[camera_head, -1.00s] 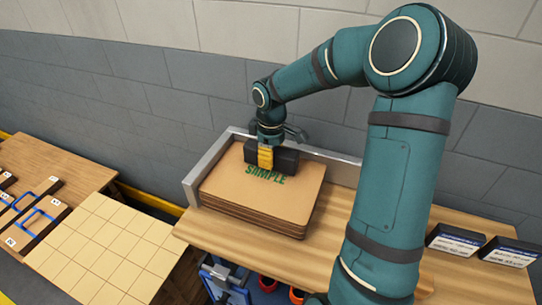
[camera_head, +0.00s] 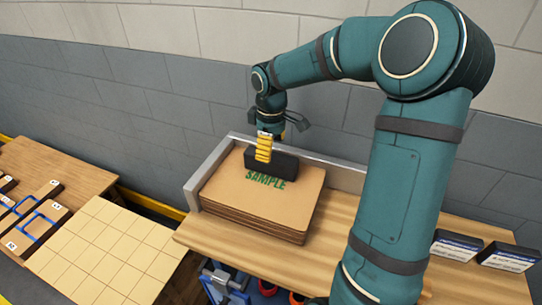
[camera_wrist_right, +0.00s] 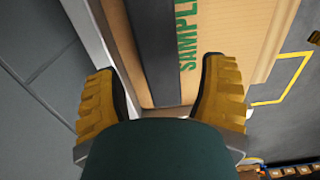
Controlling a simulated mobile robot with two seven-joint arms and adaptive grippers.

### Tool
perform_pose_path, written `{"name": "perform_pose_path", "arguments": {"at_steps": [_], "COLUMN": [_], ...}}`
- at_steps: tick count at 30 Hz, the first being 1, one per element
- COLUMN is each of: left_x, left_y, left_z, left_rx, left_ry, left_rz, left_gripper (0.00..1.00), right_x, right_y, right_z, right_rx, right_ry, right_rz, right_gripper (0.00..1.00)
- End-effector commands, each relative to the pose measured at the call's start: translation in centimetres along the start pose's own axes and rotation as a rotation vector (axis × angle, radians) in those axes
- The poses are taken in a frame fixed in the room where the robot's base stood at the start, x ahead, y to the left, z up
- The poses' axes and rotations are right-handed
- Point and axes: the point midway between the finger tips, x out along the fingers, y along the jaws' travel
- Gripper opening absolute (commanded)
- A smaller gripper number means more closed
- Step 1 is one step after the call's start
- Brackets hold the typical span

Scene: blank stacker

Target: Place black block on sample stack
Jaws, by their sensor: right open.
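The black block (camera_head: 287,164) lies on top of the sample stack (camera_head: 296,207), near its back edge, just behind the green SAMPLE lettering. The stack is a pile of brown sheets. My right gripper (camera_head: 264,148) is above the block, with its yellow fingers pointing down. In the right wrist view, the fingers (camera_wrist_right: 159,66) are spread wide with the dark block (camera_wrist_right: 147,45) visible between and beyond them, and neither finger appears to grip it. The finger partly hides the block in the head view. My left gripper is not in view.
A grey metal guide (camera_head: 205,172) borders the stack at the left and back. The wooden table (camera_head: 345,240) is clear right of the stack. Two dark labelled boxes (camera_head: 455,246) stand at the far right. A gridded surface (camera_head: 105,248) and another table with small blocks lie left.

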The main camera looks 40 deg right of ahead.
Motion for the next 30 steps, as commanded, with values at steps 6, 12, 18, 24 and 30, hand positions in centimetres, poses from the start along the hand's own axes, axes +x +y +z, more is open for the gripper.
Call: {"name": "perform_pose_path", "arguments": {"at_steps": [6,12,18,24,30], "left_x": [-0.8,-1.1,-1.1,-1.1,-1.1], "left_y": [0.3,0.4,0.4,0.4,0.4], "left_z": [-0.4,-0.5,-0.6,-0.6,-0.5], "left_rx": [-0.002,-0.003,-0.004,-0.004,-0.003], "left_ry": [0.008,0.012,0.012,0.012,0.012], "left_rz": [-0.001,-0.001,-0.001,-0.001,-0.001], "left_gripper": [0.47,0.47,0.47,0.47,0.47], "right_x": [-4.4,-6.4,-6.7,-6.7,-6.7], "right_y": [0.0,0.0,0.0,0.0,0.0], "right_z": [0.0,0.0,0.0,0.0,0.0], "right_rx": [0.0,0.0,0.0,0.0,0.0], "right_ry": [0.003,0.001,0.0,0.0,0.0], "right_rz": [0.002,0.001,0.0,0.0,0.0], "right_gripper": [0.72,0.72,0.72,0.72,0.72]}}
